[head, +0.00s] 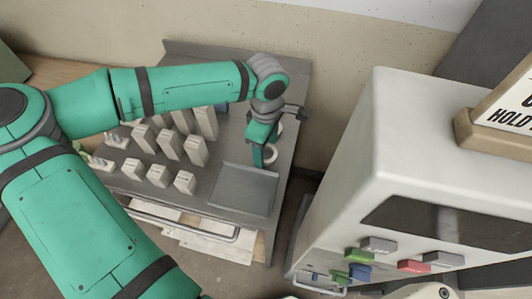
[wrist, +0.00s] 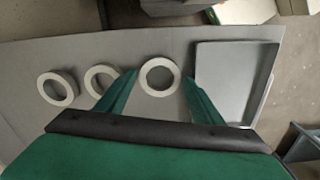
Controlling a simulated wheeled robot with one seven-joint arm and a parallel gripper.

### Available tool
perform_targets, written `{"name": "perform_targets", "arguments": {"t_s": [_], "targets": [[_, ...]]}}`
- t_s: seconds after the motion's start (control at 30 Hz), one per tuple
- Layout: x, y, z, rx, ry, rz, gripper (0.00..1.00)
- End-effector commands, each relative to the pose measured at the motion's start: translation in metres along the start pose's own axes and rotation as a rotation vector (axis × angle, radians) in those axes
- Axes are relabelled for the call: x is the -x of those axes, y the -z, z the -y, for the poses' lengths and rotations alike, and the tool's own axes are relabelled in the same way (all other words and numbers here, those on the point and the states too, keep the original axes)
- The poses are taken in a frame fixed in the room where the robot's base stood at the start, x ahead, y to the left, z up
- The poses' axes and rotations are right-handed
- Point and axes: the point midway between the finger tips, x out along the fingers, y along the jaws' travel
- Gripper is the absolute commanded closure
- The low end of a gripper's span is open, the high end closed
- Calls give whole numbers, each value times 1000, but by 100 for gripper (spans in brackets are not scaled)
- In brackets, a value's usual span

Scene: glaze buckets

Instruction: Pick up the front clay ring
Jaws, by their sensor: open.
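Three pale clay rings lie in a row on the grey surface. The front clay ring (wrist: 145,77), the one nearest the tray, shows between my open fingers in the wrist view; it is partly visible below my gripper in the head view (head: 273,156). The middle ring (wrist: 90,76) is just left of my left finger, which covers part of it. The third ring (wrist: 71,88) is farther left. My gripper (wrist: 160,88) is open and empty, and it hangs over the right side of the table in the head view (head: 265,147). I cannot tell its height above the ring.
A shallow grey tray (wrist: 237,82) lies right of the front ring. Several pale upright blocks (head: 158,177) stand left of my gripper on the grey table (head: 215,165). A large white machine (head: 385,130) with coloured buttons stands to the right, across a gap.

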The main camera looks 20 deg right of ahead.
Motion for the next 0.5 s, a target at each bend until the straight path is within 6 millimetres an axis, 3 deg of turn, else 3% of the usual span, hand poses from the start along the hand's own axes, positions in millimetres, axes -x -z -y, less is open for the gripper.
{"name": "perform_targets", "arguments": {"t_s": [0.13,0.37,0.5], "targets": [[-10,0,0,0,0,0,39],[-11,0,0,0,0,-1,39],[-10,0,0,0,0,0,70]]}}
